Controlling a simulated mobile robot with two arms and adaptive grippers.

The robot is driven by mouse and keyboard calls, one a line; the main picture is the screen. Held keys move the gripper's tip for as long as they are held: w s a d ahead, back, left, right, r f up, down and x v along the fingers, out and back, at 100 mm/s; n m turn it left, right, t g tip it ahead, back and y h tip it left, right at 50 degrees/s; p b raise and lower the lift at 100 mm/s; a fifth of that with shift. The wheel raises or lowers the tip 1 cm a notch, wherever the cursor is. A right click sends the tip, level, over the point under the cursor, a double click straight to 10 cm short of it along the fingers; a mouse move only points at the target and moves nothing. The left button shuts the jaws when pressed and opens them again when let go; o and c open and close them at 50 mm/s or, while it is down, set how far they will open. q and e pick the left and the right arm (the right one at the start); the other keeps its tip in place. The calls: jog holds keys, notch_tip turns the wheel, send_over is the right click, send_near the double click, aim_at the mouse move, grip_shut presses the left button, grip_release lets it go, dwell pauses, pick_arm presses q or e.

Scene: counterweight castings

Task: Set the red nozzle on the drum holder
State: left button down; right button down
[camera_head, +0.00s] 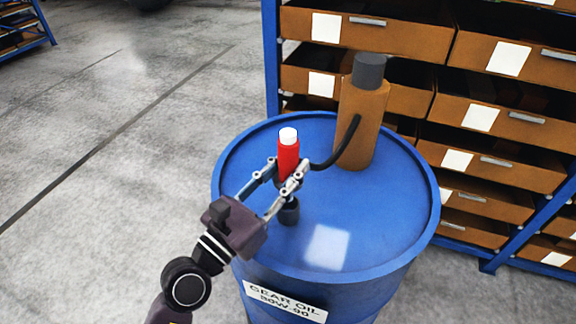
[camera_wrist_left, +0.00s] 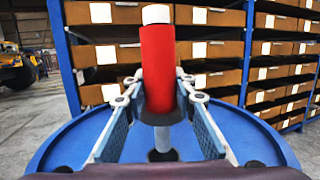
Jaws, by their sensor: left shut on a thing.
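The red nozzle (camera_head: 288,158) has a white cap and stands about upright over the blue drum (camera_head: 392,205). My left gripper (camera_head: 287,172) is shut on it, with a finger on each side. The nozzle also shows in the left wrist view (camera_wrist_left: 157,68), between the fingers (camera_wrist_left: 158,95). A small dark cup, the drum holder (camera_head: 289,212), is on the drum top just below the nozzle. In the wrist view a grey stem below the red body reaches down toward a dark ring (camera_wrist_left: 162,156); I cannot tell whether it is inside. My right gripper is out of view.
An orange-brown canister (camera_head: 362,125) with a dark grey top stands on the drum behind the nozzle. A black hose (camera_head: 345,148) curves from it toward the nozzle. Blue shelving with brown drawers (camera_head: 480,115) stands close behind the drum. The floor at left is clear.

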pick_arm(q)
jog(key=shift+r, duration=0.15)
jog(key=shift+f+b, duration=2.5)
jog(key=shift+f, duration=0.85)
jog(key=c, duration=1.5)
grip_release()
jog(key=shift+f, duration=0.1)
jog(key=v, duration=0.6)
jog(key=shift+s+a, duration=0.1)
jog(key=shift+s, duration=0.1)
jog(key=shift+s+a, duration=0.25)
jog(key=shift+s, duration=0.2)
jog(key=shift+v, duration=2.3)
jog(key=shift+w+a, duration=0.1)
